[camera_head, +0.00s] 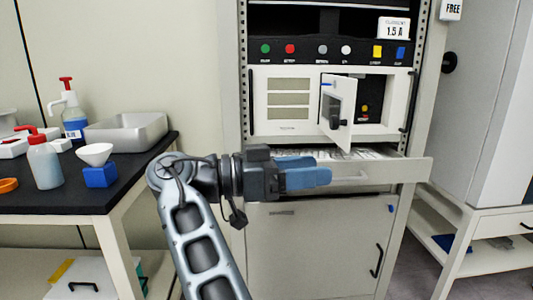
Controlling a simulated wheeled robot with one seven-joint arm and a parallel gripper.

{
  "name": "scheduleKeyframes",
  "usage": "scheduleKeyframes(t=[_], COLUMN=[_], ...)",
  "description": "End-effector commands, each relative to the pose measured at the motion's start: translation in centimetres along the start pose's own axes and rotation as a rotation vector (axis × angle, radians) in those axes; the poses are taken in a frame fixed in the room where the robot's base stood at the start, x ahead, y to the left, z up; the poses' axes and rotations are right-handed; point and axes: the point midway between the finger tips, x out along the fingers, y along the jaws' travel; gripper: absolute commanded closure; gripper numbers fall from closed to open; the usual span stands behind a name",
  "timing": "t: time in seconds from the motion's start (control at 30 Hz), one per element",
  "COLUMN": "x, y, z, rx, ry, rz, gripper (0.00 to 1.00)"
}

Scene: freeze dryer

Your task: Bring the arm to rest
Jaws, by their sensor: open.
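My gripper (308,176) is in the middle of the head view, with its blue fingers pointing right. It is open, and I see nothing held between the fingers. My arm rises from the bottom of the view and bends at an elbow left of the gripper. The gripper is in front of a pulled-out drawer (397,170) of the rack cabinet and hides part of the drawer front. From this one view I cannot tell whether the gripper touches the drawer.
The rack (278,126) has a small white door (338,108) standing open. A black-topped table (60,193) at left holds bottles, a metal tray (127,132) and a funnel on a blue block (100,175). A grey cabinet (475,110) on a white stand is at right.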

Motion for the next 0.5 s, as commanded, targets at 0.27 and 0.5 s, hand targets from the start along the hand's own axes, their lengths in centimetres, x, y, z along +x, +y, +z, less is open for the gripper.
scheduleKeyframes(t=[0.27, 0.5], x=[3.4, 7.9], y=[-1.2, -1.3], z=[6.5, 16.8], rx=[-0.150, -0.359], ry=[0.012, 0.013], rz=[-0.128, -0.340], gripper=[0.42, 0.42])
